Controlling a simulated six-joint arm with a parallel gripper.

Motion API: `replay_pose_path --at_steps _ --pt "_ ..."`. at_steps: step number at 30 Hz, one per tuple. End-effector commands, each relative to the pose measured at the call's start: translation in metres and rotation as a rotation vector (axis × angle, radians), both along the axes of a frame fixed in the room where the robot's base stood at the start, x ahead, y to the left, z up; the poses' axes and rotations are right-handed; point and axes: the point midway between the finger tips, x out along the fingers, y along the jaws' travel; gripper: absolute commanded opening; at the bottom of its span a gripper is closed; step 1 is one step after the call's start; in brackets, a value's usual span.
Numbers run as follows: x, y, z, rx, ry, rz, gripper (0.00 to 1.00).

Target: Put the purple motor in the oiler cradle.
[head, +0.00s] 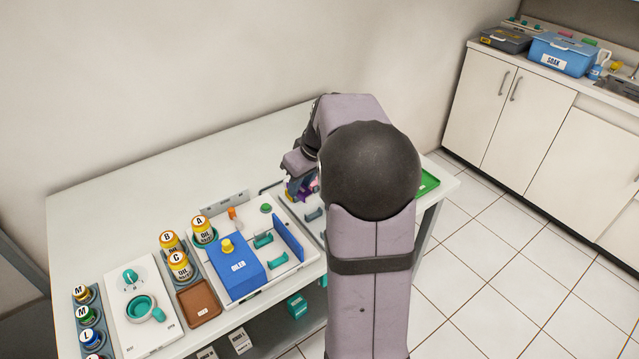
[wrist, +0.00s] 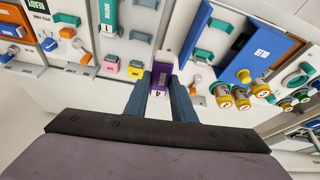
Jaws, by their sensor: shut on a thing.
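My gripper (wrist: 160,86) is shut on the purple motor (wrist: 162,80), which carries a white label with a 4. In the head view the purple motor (head: 304,194) is partly hidden by my arm. The oiler, a white tray (head: 299,272) with a blue box (head: 238,268) and blue panel, holds teal cradles (head: 264,240), which look empty. They also show in the wrist view (wrist: 206,54), right of the motor. The motor is held behind and to the right of the oiler in the head view; its height is unclear.
The back left tabletop is clear.

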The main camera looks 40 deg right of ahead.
Motion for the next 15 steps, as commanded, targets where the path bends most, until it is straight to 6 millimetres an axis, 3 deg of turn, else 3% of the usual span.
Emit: replay_pose_path --at_steps 1,3,9,15 --pt "0.007 0.018 0.013 0.0 -0.001 0.039 0.0" --pt "0.008 0.044 0.017 0.0 0.001 0.091 0.0" --pt "-0.011 0.111 0.005 0.002 0.004 0.212 0.0" --pt "-0.035 0.136 -0.025 0.001 0.005 0.197 0.0"
